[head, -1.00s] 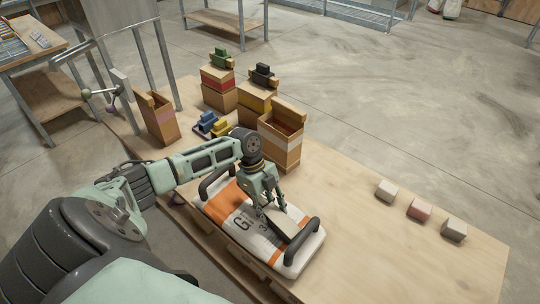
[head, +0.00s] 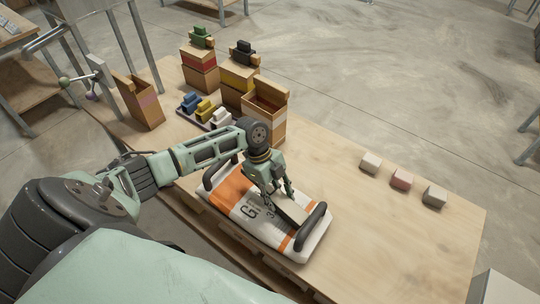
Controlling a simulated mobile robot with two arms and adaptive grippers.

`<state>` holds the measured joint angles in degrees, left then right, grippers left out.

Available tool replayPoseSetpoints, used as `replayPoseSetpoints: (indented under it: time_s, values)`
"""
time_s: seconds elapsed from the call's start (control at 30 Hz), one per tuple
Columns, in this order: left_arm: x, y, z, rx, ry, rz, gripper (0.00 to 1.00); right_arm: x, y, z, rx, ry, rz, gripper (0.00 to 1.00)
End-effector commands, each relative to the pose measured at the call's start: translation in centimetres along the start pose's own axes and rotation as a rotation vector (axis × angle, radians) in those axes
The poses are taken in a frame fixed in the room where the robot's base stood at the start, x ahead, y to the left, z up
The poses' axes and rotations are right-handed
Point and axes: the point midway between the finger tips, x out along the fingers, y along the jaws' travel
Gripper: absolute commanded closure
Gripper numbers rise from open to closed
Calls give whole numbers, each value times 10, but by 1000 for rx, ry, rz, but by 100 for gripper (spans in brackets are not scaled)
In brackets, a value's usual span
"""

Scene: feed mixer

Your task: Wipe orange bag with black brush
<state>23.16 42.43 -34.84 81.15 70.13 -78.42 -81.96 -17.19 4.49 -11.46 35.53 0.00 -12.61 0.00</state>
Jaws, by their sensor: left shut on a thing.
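The orange bag is a white sack with orange bands (head: 236,187) and dark lettering, lying flat on the wooden table. It has a black bar handle at each end. My left gripper (head: 280,197) points down over its right half and is shut on a tan, flat-topped block (head: 292,212). The block lies low over the bag beside the right handle (head: 312,226); its underside is hidden, so I cannot tell its bristles or whether it touches. A black object with a tan end (head: 243,51) sits on the yellow-banded box. My right gripper is not in view.
A green object (head: 201,37) tops the red-banded box (head: 199,66). Open cardboard boxes (head: 265,113) (head: 139,101) and blue, yellow and white scoops (head: 205,109) stand behind the bag. Three small blocks (head: 402,179) lie at right. The tabletop between is clear.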

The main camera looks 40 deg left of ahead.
Motion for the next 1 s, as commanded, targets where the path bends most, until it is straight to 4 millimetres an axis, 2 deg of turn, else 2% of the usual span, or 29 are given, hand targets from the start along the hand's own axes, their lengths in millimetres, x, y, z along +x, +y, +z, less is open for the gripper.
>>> replayPoseSetpoints:
  time_s: [0.03,0.4,0.73,1.0]
  values:
    - [-1,-3,-8,7,15,-8,100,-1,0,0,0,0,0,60]
    - [7,-8,-34,9,17,-7,100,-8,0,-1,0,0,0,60]
    - [13,-10,-46,8,16,-7,100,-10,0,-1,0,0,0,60]
    - [20,-13,-68,7,16,-6,100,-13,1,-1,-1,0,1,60]
